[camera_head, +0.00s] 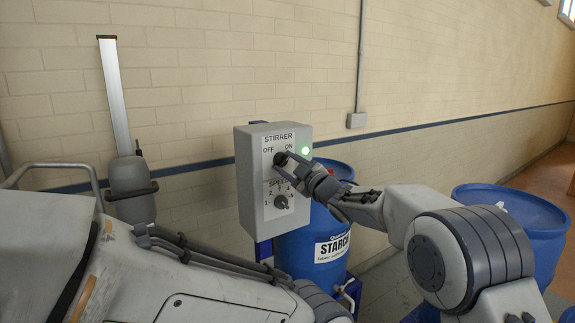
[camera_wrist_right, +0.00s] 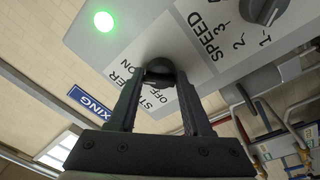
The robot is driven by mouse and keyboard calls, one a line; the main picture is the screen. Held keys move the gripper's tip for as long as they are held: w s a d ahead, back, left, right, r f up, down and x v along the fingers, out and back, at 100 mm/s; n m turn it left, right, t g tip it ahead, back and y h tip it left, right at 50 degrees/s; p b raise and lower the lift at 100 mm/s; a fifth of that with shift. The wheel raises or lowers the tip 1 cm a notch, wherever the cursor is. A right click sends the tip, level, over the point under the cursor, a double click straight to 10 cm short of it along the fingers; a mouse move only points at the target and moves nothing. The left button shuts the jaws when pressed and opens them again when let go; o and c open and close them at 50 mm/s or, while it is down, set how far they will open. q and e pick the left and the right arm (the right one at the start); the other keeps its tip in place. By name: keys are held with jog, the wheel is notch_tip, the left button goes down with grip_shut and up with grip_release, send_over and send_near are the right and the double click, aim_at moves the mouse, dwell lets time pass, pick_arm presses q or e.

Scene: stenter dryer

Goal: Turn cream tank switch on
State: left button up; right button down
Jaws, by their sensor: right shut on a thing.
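A grey control box (camera_head: 245,185) labelled STIRRER, with OFF and ON marks, faces me in the middle of the head view. My right gripper (camera_head: 292,163) is shut on the black switch knob (camera_head: 279,158) under those marks. In the right wrist view both fingers (camera_wrist_right: 166,80) close around this knob (camera_wrist_right: 160,66). The fingers partly hide the knob, so I cannot tell its exact angle. A green lamp (camera_head: 305,151) beside ON is lit; it also glows in the right wrist view (camera_wrist_right: 104,21). My left gripper does not show.
A SPEED dial (camera_head: 281,202) sits lower on the box. A blue drum labelled STARCH (camera_head: 318,240) stands behind and below it. Another blue drum (camera_head: 520,220) stands at the right. A pale brick wall (camera_head: 230,60) closes the back. Floor shows at the far right.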

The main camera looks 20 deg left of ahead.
jog(key=shift+c, duration=1.8)
grip_release()
jog(key=shift+f, duration=0.35)
jog(key=shift+r, duration=0.15)
jog(key=b+v, duration=0.5)
jog(key=v, duration=0.5)
jog(key=shift+s+d, duration=0.15)
jog(key=shift+s, duration=0.05)
